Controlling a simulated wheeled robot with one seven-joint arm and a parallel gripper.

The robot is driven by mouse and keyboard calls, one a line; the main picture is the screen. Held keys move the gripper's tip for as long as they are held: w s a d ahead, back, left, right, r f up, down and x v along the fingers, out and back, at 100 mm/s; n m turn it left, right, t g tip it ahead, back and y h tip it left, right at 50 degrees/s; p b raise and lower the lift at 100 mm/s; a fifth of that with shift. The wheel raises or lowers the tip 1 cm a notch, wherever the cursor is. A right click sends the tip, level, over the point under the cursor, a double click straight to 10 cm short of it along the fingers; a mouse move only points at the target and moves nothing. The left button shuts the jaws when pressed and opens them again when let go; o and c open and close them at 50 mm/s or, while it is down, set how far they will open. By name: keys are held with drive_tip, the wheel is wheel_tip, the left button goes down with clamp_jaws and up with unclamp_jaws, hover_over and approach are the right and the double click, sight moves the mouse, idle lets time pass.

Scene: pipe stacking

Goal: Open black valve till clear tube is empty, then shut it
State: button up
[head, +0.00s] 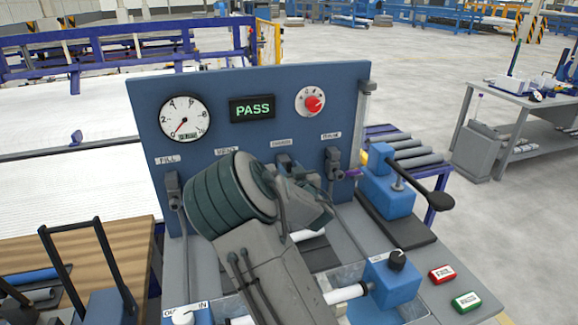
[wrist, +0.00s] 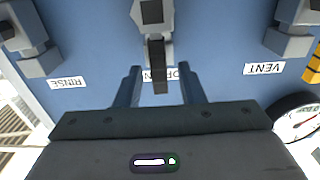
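My gripper (wrist: 158,82) is open in the wrist view. Its two fingers stand either side of a black valve lever (wrist: 158,66) on a grey body, with gaps on both sides. In the head view that valve (head: 284,162) sits on the blue panel below a label, partly hidden behind my gripper (head: 318,200). Its label is mostly covered in the wrist view. A pale tube (head: 345,293) enters the blue block with a black knob (head: 396,260); my arm hides its left part. I cannot tell whether this is the clear tube or what it holds.
The blue panel (head: 345,85) carries a gauge (head: 185,118) with its needle low, a "PASS" display (head: 252,108) and a red knob (head: 313,103). Other valves flank the lever, such as the rinse valve (head: 334,163). A black-handled blue device (head: 388,190) stands right.

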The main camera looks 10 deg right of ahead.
drive_tip(key=shift+w, duration=0.45)
clamp_jaws()
